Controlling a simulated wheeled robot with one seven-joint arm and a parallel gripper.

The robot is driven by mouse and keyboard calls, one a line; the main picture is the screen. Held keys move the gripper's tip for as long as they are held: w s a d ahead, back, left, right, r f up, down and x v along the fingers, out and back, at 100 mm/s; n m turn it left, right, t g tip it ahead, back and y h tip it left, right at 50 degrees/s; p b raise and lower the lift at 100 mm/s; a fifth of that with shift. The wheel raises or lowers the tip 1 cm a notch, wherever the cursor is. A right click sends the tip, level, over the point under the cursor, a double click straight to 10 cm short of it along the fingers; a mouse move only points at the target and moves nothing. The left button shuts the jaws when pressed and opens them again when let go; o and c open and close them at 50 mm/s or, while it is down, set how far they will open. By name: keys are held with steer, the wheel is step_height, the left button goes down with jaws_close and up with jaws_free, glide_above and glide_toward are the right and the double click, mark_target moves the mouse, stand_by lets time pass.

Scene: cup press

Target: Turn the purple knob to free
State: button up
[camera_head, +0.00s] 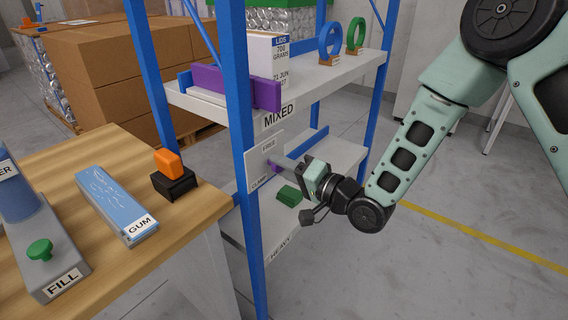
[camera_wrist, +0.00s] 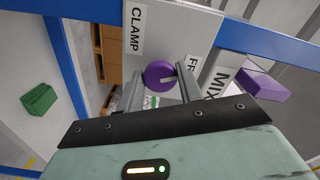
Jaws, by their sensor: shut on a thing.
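The purple knob (camera_wrist: 154,72) is round, with a pale mark across its face, and is mounted on a light panel (camera_head: 263,158) on the shelf rack. In the wrist view the mark lies roughly sideways; I cannot tell exactly which label it points at. The CLAMP label (camera_wrist: 137,30) is above and left of the knob, and the partly hidden FREE label (camera_wrist: 193,68) is to its right. My gripper (camera_wrist: 160,86) is shut on the knob, a finger on either side. In the head view my gripper (camera_head: 287,168) reaches the panel from the right, hiding most of the knob.
A green block (camera_head: 289,196) sits on the shelf below my gripper. The blue rack post (camera_head: 242,130) stands just left of the panel. The upper shelf holds a purple bar (camera_head: 237,88) and rings. A wooden table (camera_head: 115,165) is at the left; floor to the right is clear.

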steer(key=m+p, duration=0.1)
steer(key=m, duration=0.3)
steer(key=shift+m+p, duration=0.3)
steer(key=shift+p, duration=0.1)
stand_by(0.4)
steer(key=o, duration=1)
steer(key=shift+p+v, duration=1.3)
steer(key=shift+v, duration=7.45)
